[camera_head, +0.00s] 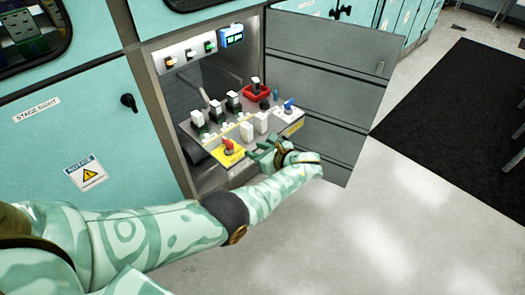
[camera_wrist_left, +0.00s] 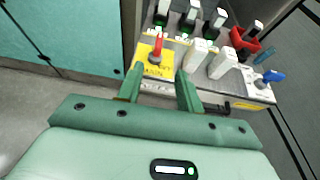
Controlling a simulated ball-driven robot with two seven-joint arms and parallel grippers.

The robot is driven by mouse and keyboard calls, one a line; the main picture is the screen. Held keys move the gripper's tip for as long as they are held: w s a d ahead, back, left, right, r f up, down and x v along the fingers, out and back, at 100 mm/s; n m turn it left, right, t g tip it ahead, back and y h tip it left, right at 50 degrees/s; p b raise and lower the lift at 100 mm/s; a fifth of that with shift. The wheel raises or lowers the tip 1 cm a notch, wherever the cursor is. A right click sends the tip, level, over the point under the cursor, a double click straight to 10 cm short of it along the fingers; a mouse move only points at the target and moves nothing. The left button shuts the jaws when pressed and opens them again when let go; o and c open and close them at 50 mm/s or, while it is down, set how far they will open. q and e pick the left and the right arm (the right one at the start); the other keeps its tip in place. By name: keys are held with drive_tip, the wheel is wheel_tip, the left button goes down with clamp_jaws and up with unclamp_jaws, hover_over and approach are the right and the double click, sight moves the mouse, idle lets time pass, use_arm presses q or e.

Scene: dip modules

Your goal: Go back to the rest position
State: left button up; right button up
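My left gripper (camera_head: 262,150) is at the front edge of a pulled-out module shelf (camera_head: 232,172) in an open cabinet. In the left wrist view my left gripper (camera_wrist_left: 158,88) has its two green fingers apart with nothing between them. A red switch handle on a yellow plate (camera_wrist_left: 155,58) lies just beyond the fingertips; the red handle also shows in the head view (camera_head: 228,147). White modules (camera_wrist_left: 222,62) stand upright to the right of it. My right gripper is in neither view.
The cabinet door (camera_head: 325,80) stands open at the right of the shelf. A red tray (camera_head: 257,93) and a blue handle (camera_head: 289,104) sit on the shelf. A closed teal door (camera_head: 70,140) is at the left.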

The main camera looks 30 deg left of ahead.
use_arm(q)
drive_tip(key=shift+f, duration=0.1)
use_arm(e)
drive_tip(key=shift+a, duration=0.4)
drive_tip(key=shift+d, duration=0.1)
use_arm(q)
drive_tip(key=w+d+f+n+t+h, duration=0.2)
drive_tip(key=d+f+n+h, duration=0.45)
drive_tip(key=f, duration=0.25)
drive_tip(key=s+d+f+n+g+h, duration=0.15)
drive_tip(key=s+f+n+h, duration=0.5)
drive_tip(key=s+f, duration=1.05)
drive_tip(key=s+a+f+n+g, duration=0.1)
drive_tip(key=s+a+f, duration=0.1)
drive_tip(key=s, duration=1.2)
drive_tip(key=s+a+f+n+g, duration=0.1)
drive_tip(key=s+f, duration=0.4)
drive_tip(key=s, duration=1)
drive_tip(key=s+a+f+n+g, duration=0.2)
drive_tip(key=s+f, duration=0.1)
drive_tip(key=s, duration=1.2)
drive_tip(key=shift+s+a+f+n, duration=0.15)
drive_tip(key=shift+a+f+n, duration=0.15)
drive_tip(key=shift+n, duration=0.1)
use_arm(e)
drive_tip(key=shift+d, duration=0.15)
